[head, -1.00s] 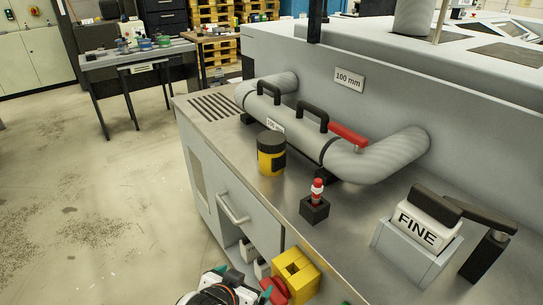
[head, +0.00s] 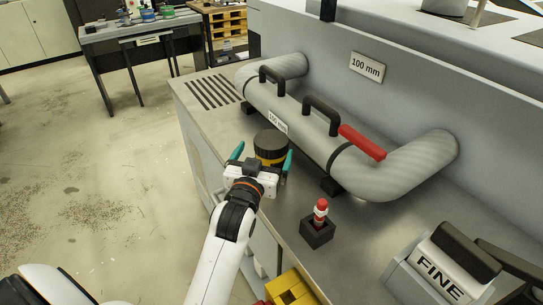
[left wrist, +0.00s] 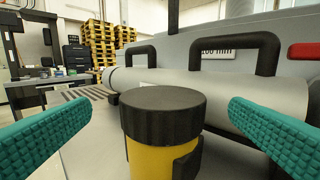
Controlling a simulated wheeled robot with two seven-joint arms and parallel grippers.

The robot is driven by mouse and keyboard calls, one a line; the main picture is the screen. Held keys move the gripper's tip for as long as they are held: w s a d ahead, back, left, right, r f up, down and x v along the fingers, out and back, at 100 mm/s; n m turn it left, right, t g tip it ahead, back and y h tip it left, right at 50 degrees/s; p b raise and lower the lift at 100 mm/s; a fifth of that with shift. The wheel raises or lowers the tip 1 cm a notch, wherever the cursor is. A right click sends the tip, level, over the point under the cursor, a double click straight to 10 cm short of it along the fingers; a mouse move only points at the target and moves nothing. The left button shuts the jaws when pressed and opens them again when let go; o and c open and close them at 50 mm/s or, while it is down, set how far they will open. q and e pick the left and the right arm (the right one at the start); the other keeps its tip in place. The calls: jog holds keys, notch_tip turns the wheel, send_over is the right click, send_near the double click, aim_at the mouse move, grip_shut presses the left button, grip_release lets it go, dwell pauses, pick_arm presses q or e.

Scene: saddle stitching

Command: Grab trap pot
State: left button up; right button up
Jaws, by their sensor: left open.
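The trap pot, a yellow jar with a black lid (head: 270,145), stands upright on the metal bench top in front of the grey pipe. It also shows large in the middle of the left wrist view (left wrist: 163,112), with a dark bracket around its lower right side. My left gripper (head: 262,158) is open, its two teal fingers on either side of the pot at its near side. In the left wrist view the fingers (left wrist: 165,125) are apart, with gaps between them and the pot. My right gripper is not in view.
The grey pipe (head: 395,165) with black handles and a red lever (head: 362,142) runs behind the pot. A red-and-white marker in a black holder (head: 317,232) and a "FINE" block (head: 441,275) stand to the right. A slotted vent (head: 213,92) lies to the left.

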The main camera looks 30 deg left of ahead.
aim_at(271, 139)
pick_arm(q)
jog(key=shift+w+a, duration=0.1)
jog(key=shift+w, duration=0.4)
jog(key=shift+w+a, duration=0.1)
jog(key=shift+w, duration=0.6)
jog(key=x, duration=0.3)
jog(key=shift+w+f+p, duration=0.25)
jog(key=shift+f+p, duration=0.05)
jog(key=shift+p, duration=0.1)
jog(key=shift+w, duration=0.15)
jog(key=shift+c, duration=0.8)
jog(key=c, duration=1.2)
jog(key=shift+c, duration=1)
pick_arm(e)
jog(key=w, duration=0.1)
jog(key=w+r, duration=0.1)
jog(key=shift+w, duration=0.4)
